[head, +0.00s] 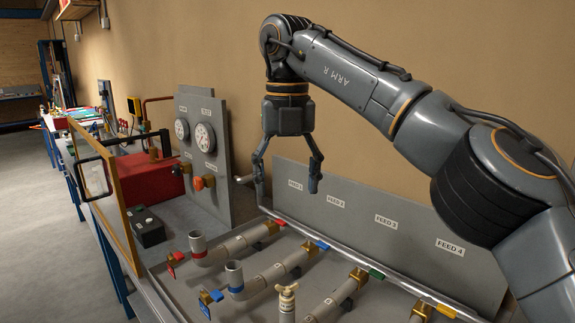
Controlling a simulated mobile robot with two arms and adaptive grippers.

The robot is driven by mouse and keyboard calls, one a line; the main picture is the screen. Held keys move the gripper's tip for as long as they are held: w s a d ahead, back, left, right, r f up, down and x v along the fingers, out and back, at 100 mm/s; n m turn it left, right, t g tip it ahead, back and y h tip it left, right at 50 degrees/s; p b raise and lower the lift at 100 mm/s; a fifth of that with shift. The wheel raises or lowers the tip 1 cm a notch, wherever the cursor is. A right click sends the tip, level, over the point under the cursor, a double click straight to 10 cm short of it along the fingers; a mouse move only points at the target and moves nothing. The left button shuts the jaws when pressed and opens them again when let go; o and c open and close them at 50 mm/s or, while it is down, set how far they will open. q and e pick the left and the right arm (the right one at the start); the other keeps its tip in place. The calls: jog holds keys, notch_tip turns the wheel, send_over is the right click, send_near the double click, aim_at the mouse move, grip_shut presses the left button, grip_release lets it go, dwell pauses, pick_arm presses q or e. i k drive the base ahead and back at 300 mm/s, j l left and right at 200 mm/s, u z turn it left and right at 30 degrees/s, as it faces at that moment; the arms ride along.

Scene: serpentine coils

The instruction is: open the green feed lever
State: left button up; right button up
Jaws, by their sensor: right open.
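The green feed lever (376,273) sits on a brass valve (357,277) at the far end of a grey pipe, below the FEED 3 label (385,222). The lever is small in this view, and I cannot tell how far it is turned. My right gripper (287,183) hangs fingers down, open and empty. It is up and to the left of the green lever in the picture, in front of the left end of the label panel, and apart from the lever. My left gripper is out of view.
Red (277,222), blue (322,245) and yellow (446,311) levers sit on neighbouring feed valves. A capped brass fitting (287,294) stands upright in front. A gauge panel (212,180), a red box (148,178) and a black box (147,227) stand left.

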aim_at(373, 272)
jog(key=k+j, duration=0.45)
jog(key=j, duration=0.25)
jog(key=k+j, duration=0.25)
jog(key=j, duration=0.1)
